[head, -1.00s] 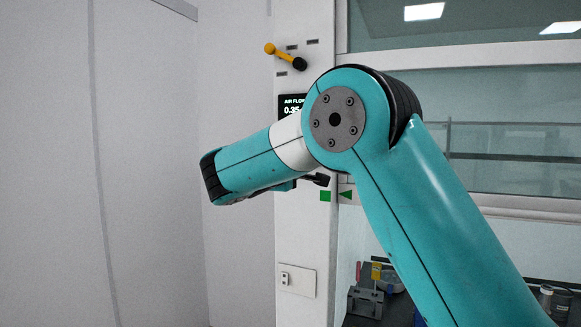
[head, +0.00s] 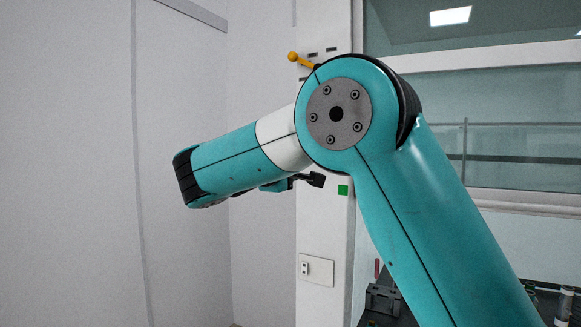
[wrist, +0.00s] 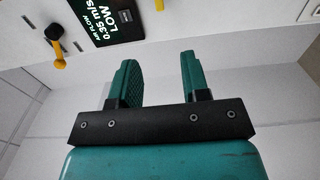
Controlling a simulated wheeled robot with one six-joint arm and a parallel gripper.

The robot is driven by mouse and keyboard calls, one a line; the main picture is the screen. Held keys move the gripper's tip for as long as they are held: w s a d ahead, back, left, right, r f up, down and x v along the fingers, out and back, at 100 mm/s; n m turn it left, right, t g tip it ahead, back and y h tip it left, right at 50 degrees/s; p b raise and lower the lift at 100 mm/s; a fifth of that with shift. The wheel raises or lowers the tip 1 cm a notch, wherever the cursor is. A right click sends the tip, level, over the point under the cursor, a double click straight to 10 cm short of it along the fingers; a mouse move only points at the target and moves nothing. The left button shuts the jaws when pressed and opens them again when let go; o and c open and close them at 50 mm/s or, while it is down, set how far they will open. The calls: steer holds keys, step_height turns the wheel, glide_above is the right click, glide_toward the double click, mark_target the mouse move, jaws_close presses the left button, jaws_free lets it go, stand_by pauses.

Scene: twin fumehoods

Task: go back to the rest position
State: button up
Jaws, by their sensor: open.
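My gripper (wrist: 157,70) shows in the wrist view with its two green fingers well apart and nothing between them. It points toward a white panel with a dark air-flow display (wrist: 112,20) reading 0.35 m/s LOW, and the fingers appear clear of it. In the head view my teal arm is bent at a high elbow and reaches left across the hood's front post (head: 318,230). The fingers cannot be made out clearly there, and the arm hides the display.
A yellow-and-black knob (head: 300,59) sticks out of the post above my arm; it also shows in the wrist view (wrist: 56,38). A wall socket (head: 316,269) is lower down. Dark equipment (head: 384,299) stands inside the hood at lower right. The grey wall at left is clear.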

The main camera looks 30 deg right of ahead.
steer(key=shift+a+f, duration=0.1)
steer(key=shift+f, duration=0.05)
steer(key=s+a+f+y+b, duration=0.3)
steer(key=a+f+y, duration=0.15)
steer(key=f, duration=0.35)
steer(key=s+a+f+g+y+b, duration=0.1)
steer(key=s+a+f+y+b, duration=0.15)
steer(key=f+y, duration=0.35)
steer(key=s+a+f+y+b, duration=0.25)
steer(key=a+f, duration=0.25)
steer(key=f, duration=0.4)
steer(key=s+a+f+g+y+b, duration=0.2)
steer(key=s+a+f+g+y, duration=0.1)
steer(key=s, duration=0.9)
steer(key=s+a+f+n+g+y+b, duration=0.1)
steer(key=s+a+f+g+y, duration=0.3)
steer(key=s, duration=0.8)
steer(key=a+f, duration=0.2)
steer(key=a, duration=0.1)
steer(key=shift+s+a+f+b, duration=0.2)
steer(key=shift+f+b, duration=0.1)
steer(key=shift+b, duration=0.05)
